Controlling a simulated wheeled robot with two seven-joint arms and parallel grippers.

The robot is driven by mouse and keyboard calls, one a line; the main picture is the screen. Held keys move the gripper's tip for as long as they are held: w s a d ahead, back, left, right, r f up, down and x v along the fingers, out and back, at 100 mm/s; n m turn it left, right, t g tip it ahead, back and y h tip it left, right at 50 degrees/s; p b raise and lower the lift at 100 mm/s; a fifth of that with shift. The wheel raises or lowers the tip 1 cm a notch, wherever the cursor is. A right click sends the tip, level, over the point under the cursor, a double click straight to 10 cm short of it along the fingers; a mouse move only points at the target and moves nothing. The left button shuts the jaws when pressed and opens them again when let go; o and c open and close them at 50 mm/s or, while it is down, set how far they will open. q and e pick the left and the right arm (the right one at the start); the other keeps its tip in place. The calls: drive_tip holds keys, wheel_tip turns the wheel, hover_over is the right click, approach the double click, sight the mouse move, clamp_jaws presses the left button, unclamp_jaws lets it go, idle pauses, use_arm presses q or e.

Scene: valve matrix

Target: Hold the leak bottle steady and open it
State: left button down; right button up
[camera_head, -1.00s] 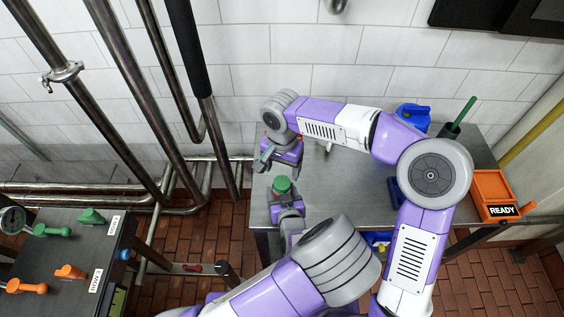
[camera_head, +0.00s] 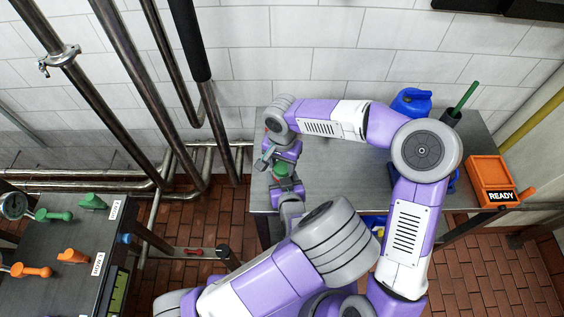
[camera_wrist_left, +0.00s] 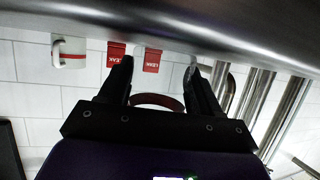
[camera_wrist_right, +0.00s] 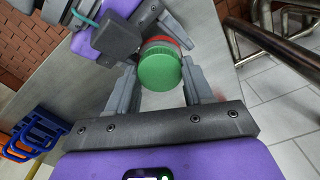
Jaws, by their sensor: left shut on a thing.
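The bottle's green cap (camera_head: 280,171) shows near the left end of the metal table, partly covered by my right gripper. In the right wrist view the round ribbed green cap (camera_wrist_right: 160,70) has a red band behind it; most of the bottle is hidden. My left gripper (camera_head: 287,189) is shut on the bottle from the near side. In the left wrist view a brown-red curved edge (camera_wrist_left: 158,100) lies between its fingers. My right gripper (camera_head: 277,163) is open just above the cap, one finger on each side of it, with gaps still visible.
Pipes (camera_head: 200,100) stand left of the table. A blue jug (camera_head: 412,102), a holder with a green handle (camera_head: 462,98) and an orange READY bin (camera_head: 487,177) are at the right. A panel with green and orange handles (camera_head: 92,201) is at lower left. The middle tabletop is bare.

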drive_tip(key=c, duration=0.4)
drive_tip(key=n, duration=0.7)
drive_tip(key=shift+n, duration=0.3)
drive_tip(key=n, duration=0.6)
drive_tip(key=o, duration=1.2)
